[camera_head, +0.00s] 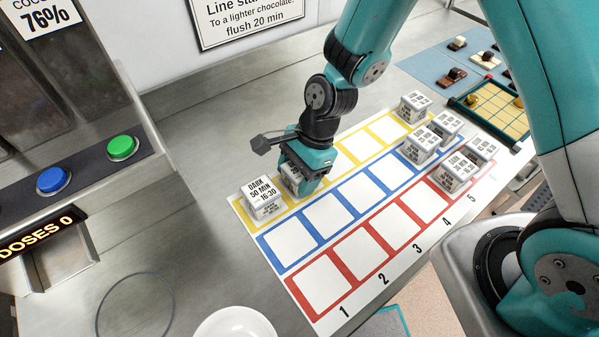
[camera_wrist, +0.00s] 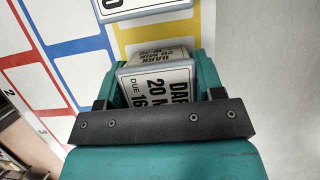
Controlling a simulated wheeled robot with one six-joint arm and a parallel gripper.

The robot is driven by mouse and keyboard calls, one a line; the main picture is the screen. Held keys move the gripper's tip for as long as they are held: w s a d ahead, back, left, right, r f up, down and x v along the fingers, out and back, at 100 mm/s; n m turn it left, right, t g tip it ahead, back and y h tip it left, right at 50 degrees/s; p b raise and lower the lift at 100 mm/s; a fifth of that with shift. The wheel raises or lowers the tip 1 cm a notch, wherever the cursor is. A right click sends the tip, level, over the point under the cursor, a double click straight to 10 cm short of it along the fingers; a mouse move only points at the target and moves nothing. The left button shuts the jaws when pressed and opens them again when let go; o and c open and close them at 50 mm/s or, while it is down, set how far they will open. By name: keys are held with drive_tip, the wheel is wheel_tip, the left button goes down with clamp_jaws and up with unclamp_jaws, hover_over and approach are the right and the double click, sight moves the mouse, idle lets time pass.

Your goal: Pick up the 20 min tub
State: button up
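The 20 min tub (camera_wrist: 155,88) is a small white box labelled "DARK 20 MIN" in the wrist view. It stands between the teal fingers of my gripper (camera_wrist: 158,78), which lie close along both of its sides. I cannot tell whether they press on it. In the head view my gripper (camera_head: 306,175) reaches down over this tub (camera_head: 291,178) in the yellow row, second place, and hides much of it. The tub looks to be at mat level.
A "DARK 50 MIN" tub (camera_head: 263,200) stands close by on the left. Several other tubs, one of them here (camera_head: 414,106), stand toward the mat's right end. The middle squares of the mat (camera_head: 323,216) are free. A bowl (camera_head: 235,326) is at the front.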

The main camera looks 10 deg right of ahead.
drive_tip(key=shift+c, duration=1.4)
drive_tip(key=shift+r, duration=0.15)
wheel_tip(320, 180, up, 27)
drive_tip(key=p, duration=0.8)
